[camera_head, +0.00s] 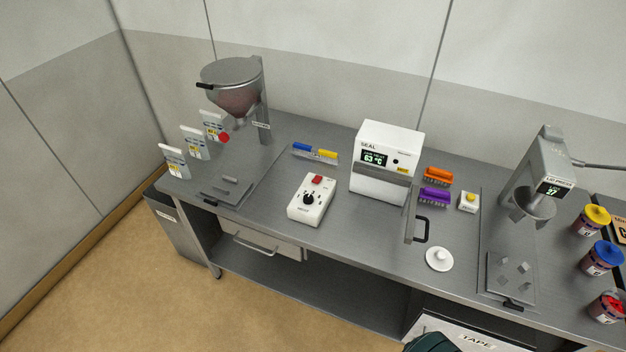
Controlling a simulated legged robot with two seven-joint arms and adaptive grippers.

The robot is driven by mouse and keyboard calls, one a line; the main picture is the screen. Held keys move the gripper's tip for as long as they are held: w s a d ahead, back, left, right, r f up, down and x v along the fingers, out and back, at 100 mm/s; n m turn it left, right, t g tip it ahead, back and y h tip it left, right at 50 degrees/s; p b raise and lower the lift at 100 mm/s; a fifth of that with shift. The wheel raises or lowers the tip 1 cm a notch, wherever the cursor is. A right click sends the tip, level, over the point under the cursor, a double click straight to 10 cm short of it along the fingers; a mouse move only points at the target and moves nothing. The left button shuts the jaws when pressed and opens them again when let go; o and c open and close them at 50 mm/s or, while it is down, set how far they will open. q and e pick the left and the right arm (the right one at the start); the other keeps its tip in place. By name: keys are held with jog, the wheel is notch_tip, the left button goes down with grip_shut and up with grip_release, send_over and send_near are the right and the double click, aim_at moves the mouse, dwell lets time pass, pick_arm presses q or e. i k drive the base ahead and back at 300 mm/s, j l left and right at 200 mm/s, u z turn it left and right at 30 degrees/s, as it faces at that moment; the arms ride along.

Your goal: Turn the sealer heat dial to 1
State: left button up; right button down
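A white control box (313,206) lies on the grey bench, left of the sealer. It has a black round dial (308,199) on top and a red switch (317,180) behind the dial. The marks around the dial are too small to read, so its setting cannot be told. The sealer (390,140) is a white unit marked SEAL, with a lit display (375,158) that appears to read 63 °C. Neither of my grippers shows in the head view.
A hopper (230,85) on a post stands at the left, near several white packets. Blue and yellow bars (315,152) lie behind the box. Orange (438,175) and purple (435,197) blocks sit right of the sealer. The bench front before the box is clear.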

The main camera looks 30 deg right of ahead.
aim_at(308, 198)
jog(key=z, duration=1.05)
